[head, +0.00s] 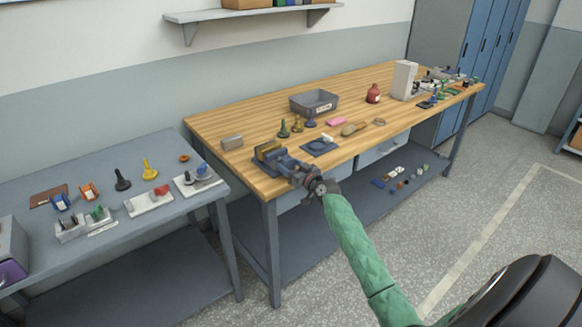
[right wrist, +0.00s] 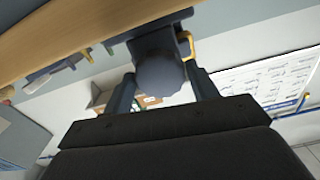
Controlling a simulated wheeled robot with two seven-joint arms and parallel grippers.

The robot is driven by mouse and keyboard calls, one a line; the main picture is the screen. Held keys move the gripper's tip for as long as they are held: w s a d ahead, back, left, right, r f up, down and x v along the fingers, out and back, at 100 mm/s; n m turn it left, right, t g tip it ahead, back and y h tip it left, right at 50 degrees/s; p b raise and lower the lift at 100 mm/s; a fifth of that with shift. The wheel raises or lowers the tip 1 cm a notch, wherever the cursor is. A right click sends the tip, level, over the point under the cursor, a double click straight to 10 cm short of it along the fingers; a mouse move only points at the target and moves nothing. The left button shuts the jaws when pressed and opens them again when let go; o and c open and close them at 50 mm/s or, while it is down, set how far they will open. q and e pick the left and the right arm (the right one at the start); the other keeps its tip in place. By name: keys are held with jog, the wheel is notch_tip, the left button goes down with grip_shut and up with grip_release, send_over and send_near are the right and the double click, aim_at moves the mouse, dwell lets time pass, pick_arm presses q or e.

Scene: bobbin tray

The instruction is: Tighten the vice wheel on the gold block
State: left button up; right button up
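The vice (head: 284,163) is blue-grey and sits at the front left edge of the wooden bench. The gold block (head: 267,149) is in its jaws. My right gripper (head: 312,184) is at the vice's front end, over the wheel, and largely hides it. In the right wrist view the dark, rounded vice wheel (right wrist: 160,76) lies between the two fingers of my gripper (right wrist: 163,88). A bit of yellow (right wrist: 187,46) shows beyond the wheel. My left gripper is out of view.
The wooden bench (head: 220,124) carries a grey bin (head: 314,101), a blue mat (head: 319,147), small bobbin-like pieces and a red bottle (head: 373,93). A grey table (head: 120,247) with small parts stands at the left. Floor in front of the bench is clear.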

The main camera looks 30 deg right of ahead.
jog(key=c, duration=0.5)
jog(key=shift+f+m, duration=0.1)
jog(key=shift+m, duration=0.3)
jog(key=shift+c, duration=0.2)
jog(key=shift+m+b, duration=0.35)
jog(key=shift+m, duration=1.65)
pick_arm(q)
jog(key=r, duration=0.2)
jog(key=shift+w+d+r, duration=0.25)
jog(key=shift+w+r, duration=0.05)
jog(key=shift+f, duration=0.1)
pick_arm(e)
jog(key=o, duration=1)
